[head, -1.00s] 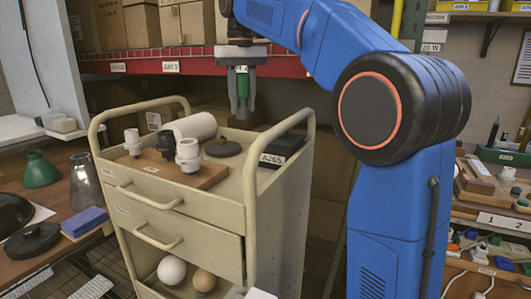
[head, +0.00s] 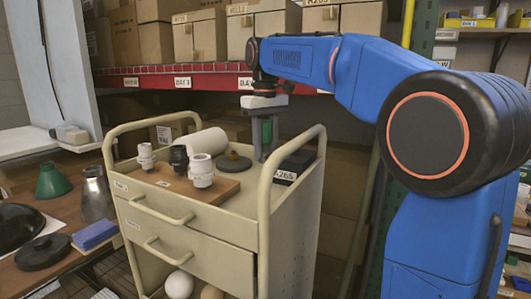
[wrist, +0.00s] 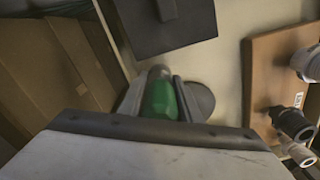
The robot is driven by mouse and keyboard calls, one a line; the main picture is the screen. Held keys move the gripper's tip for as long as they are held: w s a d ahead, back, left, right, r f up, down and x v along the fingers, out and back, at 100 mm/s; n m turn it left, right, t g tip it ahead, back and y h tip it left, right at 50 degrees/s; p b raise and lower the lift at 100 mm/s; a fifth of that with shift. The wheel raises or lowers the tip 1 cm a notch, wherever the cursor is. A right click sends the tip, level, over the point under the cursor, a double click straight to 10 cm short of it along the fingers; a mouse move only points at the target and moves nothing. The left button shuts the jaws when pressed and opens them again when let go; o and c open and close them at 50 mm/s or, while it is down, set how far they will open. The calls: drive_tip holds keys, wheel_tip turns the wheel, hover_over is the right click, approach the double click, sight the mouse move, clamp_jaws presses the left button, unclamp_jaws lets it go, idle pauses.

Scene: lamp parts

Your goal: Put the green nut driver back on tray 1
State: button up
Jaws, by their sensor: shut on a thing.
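My gripper (head: 265,150) points down over the back right of the beige cart's top (head: 222,208). It is shut on the green nut driver (head: 266,131), whose green handle stands upright between the fingers. In the wrist view the green handle (wrist: 160,98) shows between both fingers, above the cart top.
A wooden board (head: 222,190) with several pipe fittings, a white roll (head: 205,141), a dark round cap (head: 234,161) and a dark box (head: 296,163) are on the cart. Its raised handle (head: 264,190) stands near my gripper. A red-edged shelf with cartons is behind.

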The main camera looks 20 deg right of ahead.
drive_tip(key=shift+f, duration=0.75)
drive_tip(key=shift+f, duration=0.1)
drive_tip(key=o, duration=0.9)
wheel_tip(320, 180, up, 11)
drive_tip(key=shift+r, duration=0.6)
